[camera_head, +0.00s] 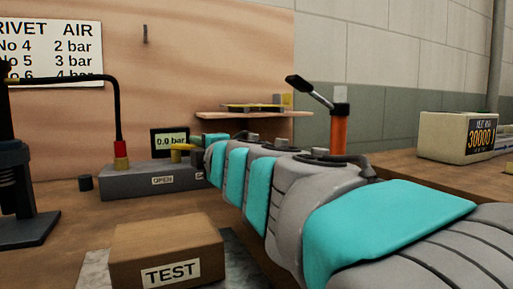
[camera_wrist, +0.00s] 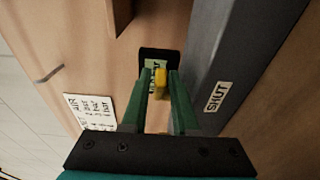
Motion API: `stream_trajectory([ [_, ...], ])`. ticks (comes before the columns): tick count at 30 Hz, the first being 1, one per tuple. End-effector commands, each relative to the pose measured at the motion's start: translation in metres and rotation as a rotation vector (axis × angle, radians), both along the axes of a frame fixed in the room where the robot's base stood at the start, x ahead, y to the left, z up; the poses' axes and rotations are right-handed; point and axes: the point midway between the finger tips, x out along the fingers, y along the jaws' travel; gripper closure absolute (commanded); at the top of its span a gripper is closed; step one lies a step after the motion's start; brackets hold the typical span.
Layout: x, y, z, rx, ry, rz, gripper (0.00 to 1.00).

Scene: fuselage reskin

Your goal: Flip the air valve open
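The air valve's yellow lever (camera_wrist: 160,78) sits between my gripper's two green fingers in the wrist view. My gripper (camera_wrist: 160,85) looks open, with a narrow gap on each side of the lever. In the head view the lever (camera_head: 182,148) shows at the tip of my gripper (camera_head: 203,142), above the grey valve block (camera_head: 135,186). The block's OPEN label (camera_head: 163,180) is at the left; a second label is partly hidden by my arm. The SHUT label (camera_wrist: 217,96) shows on the block in the wrist view. The gauge (camera_head: 170,141) reads 0.0 bar.
A red fitting (camera_head: 121,155) with a black hose rises from the block's left part. A cardboard TEST box (camera_head: 167,247) stands in front. A small shelf (camera_head: 254,114) is on the wall behind. An orange tool (camera_head: 339,132) stands behind my arm, and a counter box (camera_head: 458,136) is at right.

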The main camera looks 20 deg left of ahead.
Motion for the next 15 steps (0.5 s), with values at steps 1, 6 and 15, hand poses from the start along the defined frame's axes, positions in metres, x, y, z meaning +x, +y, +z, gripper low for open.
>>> stream_trajectory([
  [1, 0.000, 0.000, 0.000, 0.000, 0.000, 0.000, 0.72],
  [6, -0.002, -0.002, 0.001, -0.001, -0.001, 0.000, 0.72],
  [15, -0.018, -0.022, -0.001, -0.003, 0.000, -0.004, 0.72],
])
